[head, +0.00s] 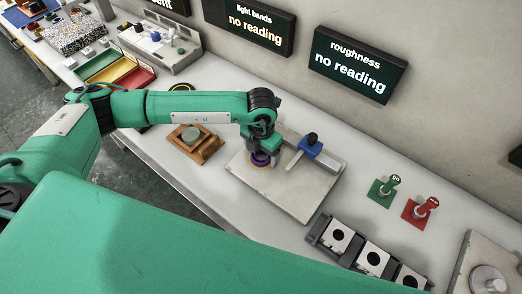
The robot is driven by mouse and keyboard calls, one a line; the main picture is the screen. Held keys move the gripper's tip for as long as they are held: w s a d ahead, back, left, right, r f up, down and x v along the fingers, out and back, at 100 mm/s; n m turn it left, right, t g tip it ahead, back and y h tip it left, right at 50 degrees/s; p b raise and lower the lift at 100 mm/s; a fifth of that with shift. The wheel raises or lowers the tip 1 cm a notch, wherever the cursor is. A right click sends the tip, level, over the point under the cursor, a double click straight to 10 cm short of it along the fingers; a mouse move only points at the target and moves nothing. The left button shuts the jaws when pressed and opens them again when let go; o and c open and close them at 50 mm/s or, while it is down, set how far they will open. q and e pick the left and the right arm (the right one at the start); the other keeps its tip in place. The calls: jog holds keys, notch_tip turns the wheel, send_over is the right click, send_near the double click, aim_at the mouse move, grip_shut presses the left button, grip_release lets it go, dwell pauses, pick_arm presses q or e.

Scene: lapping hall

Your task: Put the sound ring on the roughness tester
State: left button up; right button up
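The roughness tester (300,194) is a pale flat plate with a grey rail and a blue block with a black knob at its back right. The screen labelled roughness (352,66) hangs on the wall behind and reads "no reading". My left gripper (261,157) points down over the back left part of the plate. A small dark purple round thing with an orange rim (260,161) shows right at its fingertips; it may be the ring. The wrist hides the fingers, so I cannot tell whether they grip it. My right gripper is out of view.
A wooden block with a grey-green disc (191,135) stands left of the tester. Green (382,192) and red (419,211) stands with pegs are to the right. A rack of white blocks with dark holes (371,258) lies in front. Coloured trays (116,74) sit at the back left.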

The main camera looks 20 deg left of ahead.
pick_arm(q)
jog(key=shift+r, duration=0.1)
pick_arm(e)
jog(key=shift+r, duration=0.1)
pick_arm(q)
jog(key=shift+r, duration=0.2)
notch_tip(320, 180, up, 12)
jog(key=b, duration=0.1)
jog(key=shift+f+b, duration=0.15)
jog(key=shift+b, duration=0.25)
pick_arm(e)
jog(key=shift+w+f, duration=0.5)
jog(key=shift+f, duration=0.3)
